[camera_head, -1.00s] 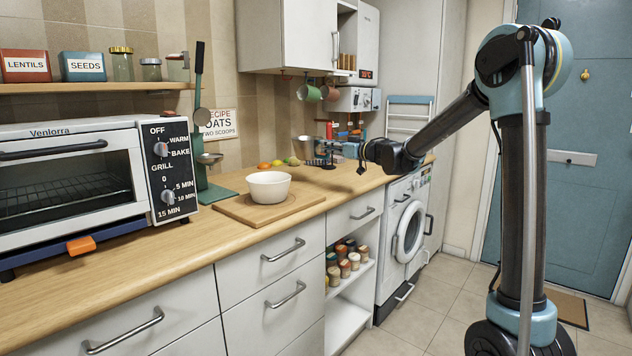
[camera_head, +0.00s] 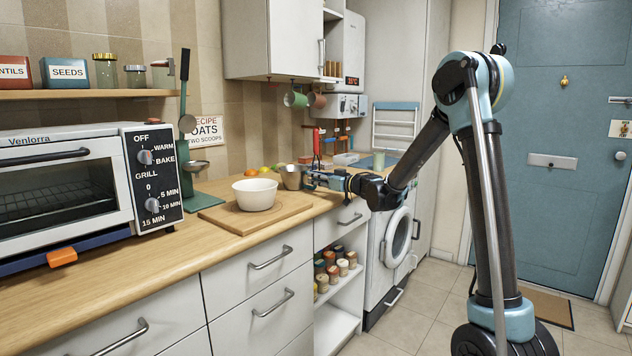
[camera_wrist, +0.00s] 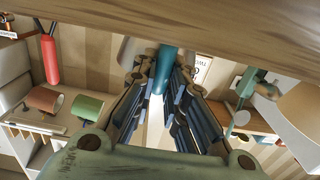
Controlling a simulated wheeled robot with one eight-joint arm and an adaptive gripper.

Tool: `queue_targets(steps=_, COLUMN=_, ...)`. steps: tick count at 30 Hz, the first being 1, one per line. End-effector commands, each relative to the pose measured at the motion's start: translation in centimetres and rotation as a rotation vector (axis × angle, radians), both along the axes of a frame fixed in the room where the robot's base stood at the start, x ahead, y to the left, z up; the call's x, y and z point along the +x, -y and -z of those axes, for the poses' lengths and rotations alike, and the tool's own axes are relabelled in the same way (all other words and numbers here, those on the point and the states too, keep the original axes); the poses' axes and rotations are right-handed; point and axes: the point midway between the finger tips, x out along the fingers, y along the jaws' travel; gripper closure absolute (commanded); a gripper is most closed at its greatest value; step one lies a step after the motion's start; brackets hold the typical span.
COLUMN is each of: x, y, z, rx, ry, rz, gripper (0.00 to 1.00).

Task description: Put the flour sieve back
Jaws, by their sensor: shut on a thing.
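The flour sieve looks like a small grey metal cup (camera_head: 292,177) just right of the white bowl in the head view. My gripper (camera_head: 312,179) is beside it on its right, low over the counter's back half. In the wrist view my gripper (camera_wrist: 165,85) is shut on a teal bar that looks like the sieve's handle (camera_wrist: 165,65). The cup itself is not clear in that view. I cannot tell whether the cup touches the counter. A green stand (camera_head: 200,195) with a ladle and a small metal scoop stands left of the bowl.
The white bowl (camera_head: 255,194) sits on a wooden board (camera_head: 225,217). Small fruits lie behind it by the wall. Mugs (camera_head: 295,99) hang under the wall cabinet (camera_head: 268,40). The toaster oven (camera_head: 60,185) fills the left counter. The front counter strip is clear.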

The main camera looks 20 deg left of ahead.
Motion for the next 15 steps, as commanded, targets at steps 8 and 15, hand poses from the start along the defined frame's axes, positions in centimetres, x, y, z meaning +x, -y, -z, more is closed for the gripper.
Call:
queue_targets(steps=8, x=0.02, y=0.05, z=-0.02, rx=0.000, ry=0.000, rz=0.001, gripper=0.67)
queue_targets(steps=15, x=0.00, y=0.10, z=-0.05, rx=0.000, ry=0.000, rz=0.001, gripper=0.67)
